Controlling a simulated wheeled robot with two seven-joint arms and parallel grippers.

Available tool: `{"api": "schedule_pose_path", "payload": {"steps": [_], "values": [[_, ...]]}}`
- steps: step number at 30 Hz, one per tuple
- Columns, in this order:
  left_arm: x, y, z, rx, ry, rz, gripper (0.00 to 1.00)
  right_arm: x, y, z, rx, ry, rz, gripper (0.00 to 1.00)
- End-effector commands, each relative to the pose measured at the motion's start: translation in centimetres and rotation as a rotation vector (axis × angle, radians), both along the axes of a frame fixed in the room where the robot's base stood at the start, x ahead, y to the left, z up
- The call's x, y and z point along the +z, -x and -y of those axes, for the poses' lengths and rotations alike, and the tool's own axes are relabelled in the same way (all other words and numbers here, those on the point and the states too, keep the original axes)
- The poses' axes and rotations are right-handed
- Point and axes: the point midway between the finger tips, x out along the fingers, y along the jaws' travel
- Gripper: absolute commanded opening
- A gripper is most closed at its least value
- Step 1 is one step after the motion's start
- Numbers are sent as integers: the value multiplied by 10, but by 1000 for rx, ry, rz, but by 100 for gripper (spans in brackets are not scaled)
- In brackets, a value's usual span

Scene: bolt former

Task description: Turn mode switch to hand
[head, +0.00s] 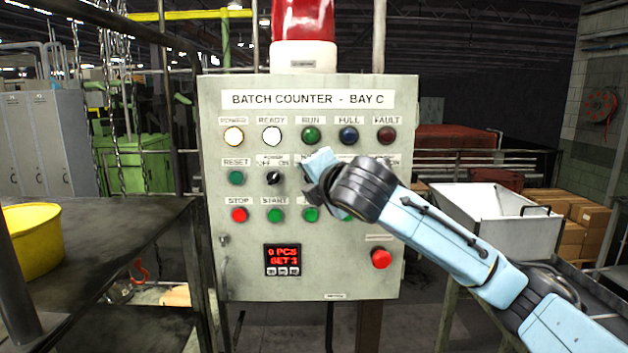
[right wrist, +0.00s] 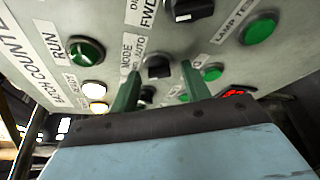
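The mode switch (right wrist: 158,67) is a black rotary knob on the grey panel, under a label reading MODE and AUTO in the right wrist view. The rest of its label is hidden, and I cannot tell where its pointer stands. My right gripper (right wrist: 161,72) is open, with one green finger on each side of the knob and visible gaps between. I cannot tell how far the fingertips are from the panel. In the head view my right gripper (head: 305,180) covers the mode switch. My left gripper is not in view.
The panel (head: 335,275) also bears a power knob (head: 273,178), lamps, a green reset button (head: 236,177), a red stop button (head: 239,215), a counter display (head: 283,260) and a red mushroom button (head: 381,258). A dark table (head: 120,240) with a yellow tub (head: 32,240) stands left.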

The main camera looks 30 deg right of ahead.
Motion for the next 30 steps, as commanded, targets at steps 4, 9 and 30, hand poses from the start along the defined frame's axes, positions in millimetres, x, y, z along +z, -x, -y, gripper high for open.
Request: {"api": "schedule_pose_path", "payload": {"steps": [4,9,30], "values": [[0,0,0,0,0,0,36,0,0,0,0,-1,0,47],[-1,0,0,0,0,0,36,1,4,-1,0,-1,2,47],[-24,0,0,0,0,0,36,25,122,-26,1,-1,3,47]]}}
